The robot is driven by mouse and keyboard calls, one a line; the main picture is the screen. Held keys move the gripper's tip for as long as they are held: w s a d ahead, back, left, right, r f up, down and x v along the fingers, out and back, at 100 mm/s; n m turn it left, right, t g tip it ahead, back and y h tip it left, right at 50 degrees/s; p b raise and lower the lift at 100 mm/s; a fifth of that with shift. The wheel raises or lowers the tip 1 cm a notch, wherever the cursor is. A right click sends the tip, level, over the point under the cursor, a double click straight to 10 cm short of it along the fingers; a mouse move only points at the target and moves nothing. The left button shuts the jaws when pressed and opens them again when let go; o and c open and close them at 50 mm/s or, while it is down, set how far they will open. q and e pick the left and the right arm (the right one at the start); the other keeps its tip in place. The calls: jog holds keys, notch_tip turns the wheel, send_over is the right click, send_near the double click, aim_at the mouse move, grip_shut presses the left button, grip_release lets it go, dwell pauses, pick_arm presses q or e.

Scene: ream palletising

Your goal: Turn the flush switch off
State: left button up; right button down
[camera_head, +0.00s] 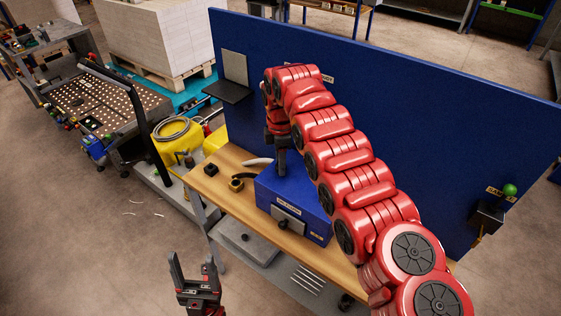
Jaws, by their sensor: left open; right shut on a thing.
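No part in view can be told for certain as the flush switch. A blue box (265,193) with a white label and a dark grey front plate stands on the wooden workbench (228,161). My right arm reaches over the bench, and my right gripper (281,170) points down at the top of the blue box. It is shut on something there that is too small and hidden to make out. My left gripper (194,264) is open and empty, in front of the bench at the lower middle.
A blue upright panel (420,120) stands behind the bench. A green ball knob (509,190) sits by a black box at its right. A black tape-like roll (236,185) and a small black block (211,170) lie left of the blue box.

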jog(key=shift+c, duration=2.2)
grip_release()
notch_tip(320, 180, up, 3)
jog(key=shift+w+f, duration=0.1)
notch_tip(320, 180, up, 4)
jog(key=shift+a+p, duration=0.15)
jog(key=shift+p, duration=0.85)
notch_tip(320, 180, up, 11)
jog(key=p, duration=1)
jog(key=shift+d+f+p, duration=0.15)
jog(key=shift+d+p, duration=0.05)
jog(key=shift+p, duration=0.2)
jog(key=shift+f, duration=0.15)
